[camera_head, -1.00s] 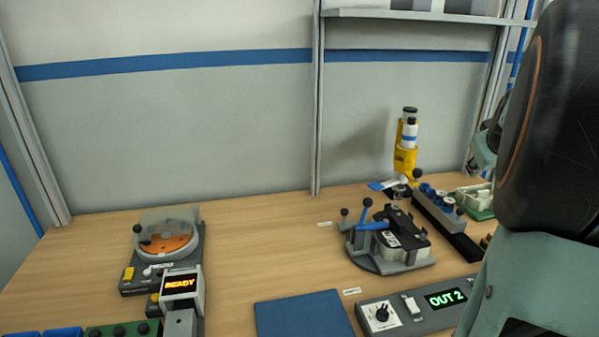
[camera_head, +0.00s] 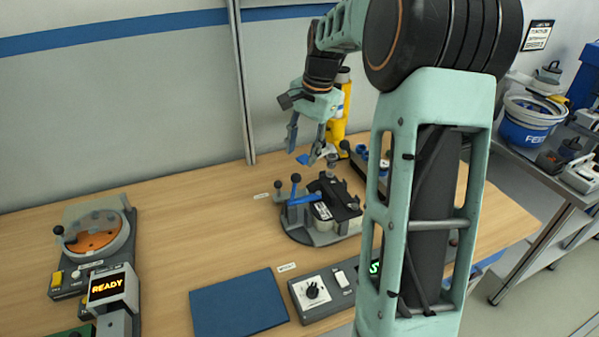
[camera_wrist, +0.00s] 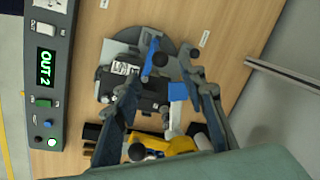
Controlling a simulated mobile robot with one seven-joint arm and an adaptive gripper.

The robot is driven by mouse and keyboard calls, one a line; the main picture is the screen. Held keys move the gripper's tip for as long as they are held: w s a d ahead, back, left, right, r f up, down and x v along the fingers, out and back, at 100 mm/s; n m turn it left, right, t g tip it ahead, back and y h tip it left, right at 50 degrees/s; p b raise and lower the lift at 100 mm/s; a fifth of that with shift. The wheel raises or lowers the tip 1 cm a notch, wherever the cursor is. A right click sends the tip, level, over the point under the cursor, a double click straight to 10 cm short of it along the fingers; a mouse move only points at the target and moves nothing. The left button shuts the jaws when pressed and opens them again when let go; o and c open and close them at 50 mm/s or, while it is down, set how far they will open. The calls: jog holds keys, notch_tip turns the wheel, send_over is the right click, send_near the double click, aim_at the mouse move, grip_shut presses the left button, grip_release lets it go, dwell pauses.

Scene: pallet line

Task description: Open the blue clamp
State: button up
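A dark part with a white label lies in the fixture. My gripper (camera_head: 302,156) is open and empty, pointing down above and slightly behind the fixture. In the wrist view, my gripper (camera_wrist: 168,60) has its fingers spread over the fixture. Whether a finger touches the clamp cannot be told.
A yellow bottle-like tool (camera_head: 337,128) stands close behind my gripper. A control box (camera_head: 322,291) and a blue mat (camera_head: 237,303) lie in front of the fixture. A device with an orange disc (camera_head: 95,238) and a READY display (camera_head: 109,287) are at left. Wood between them is clear.

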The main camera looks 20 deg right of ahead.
aim_at(296, 175)
jog(key=f, duration=0.3)
jog(key=w+a+f, duration=0.1)
jog(key=f, duration=0.2)
jog(key=f+p, duration=0.1)
jog(key=f, duration=0.3)
jog(key=shift+w+a+f, duration=0.1)
jog(key=shift+w+a, duration=0.05)
jog(key=shift+w, duration=0.2)
grip_shut()
